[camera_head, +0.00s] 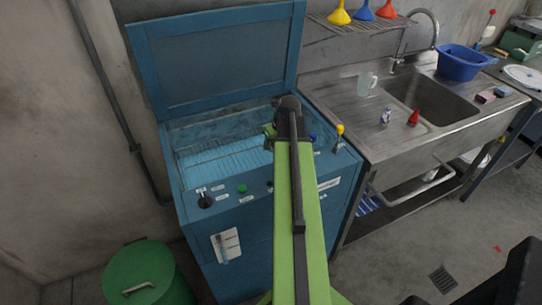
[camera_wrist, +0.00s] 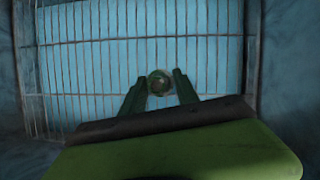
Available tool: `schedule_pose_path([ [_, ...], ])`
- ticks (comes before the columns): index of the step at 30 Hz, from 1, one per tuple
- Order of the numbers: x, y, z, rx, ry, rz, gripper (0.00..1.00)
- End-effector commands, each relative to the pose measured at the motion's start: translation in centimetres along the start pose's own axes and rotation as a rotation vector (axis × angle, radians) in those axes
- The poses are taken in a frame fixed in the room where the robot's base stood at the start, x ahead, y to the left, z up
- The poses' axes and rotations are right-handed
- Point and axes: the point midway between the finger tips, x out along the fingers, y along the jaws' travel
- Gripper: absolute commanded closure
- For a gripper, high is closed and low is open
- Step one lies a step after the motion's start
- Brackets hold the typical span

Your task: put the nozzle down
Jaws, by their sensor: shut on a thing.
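My gripper (camera_wrist: 162,88) is shut on the nozzle (camera_wrist: 159,82), a small, dark greenish round piece seen end-on between the fingertips in the wrist view. Below it is the wire rack (camera_wrist: 95,35) inside the blue washing cabinet. The gap between nozzle and rack cannot be judged. In the head view my gripper (camera_head: 269,136) is over the right part of the open cabinet, partly hidden by my arm. The nozzle cannot be made out there. The rack (camera_head: 222,160) shows to the left of my arm and looks empty there.
The cabinet's raised lid (camera_head: 215,60) stands behind the opening. Its front edge carries a black lever (camera_head: 205,201), a green button (camera_head: 242,189) and a yellow-topped lever (camera_head: 340,130). A steel sink (camera_head: 435,100) stands at the right, a green bin (camera_head: 140,275) at lower left.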

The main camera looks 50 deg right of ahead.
Motion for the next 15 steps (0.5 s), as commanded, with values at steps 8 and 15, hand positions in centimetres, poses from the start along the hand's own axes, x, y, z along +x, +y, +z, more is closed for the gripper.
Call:
schedule_pose_path([
  [8,2.0,0.1,-0.8,0.000,0.000,0.000,1.00],
  [15,3.9,0.1,-1.5,-0.001,0.000,0.000,1.00],
])
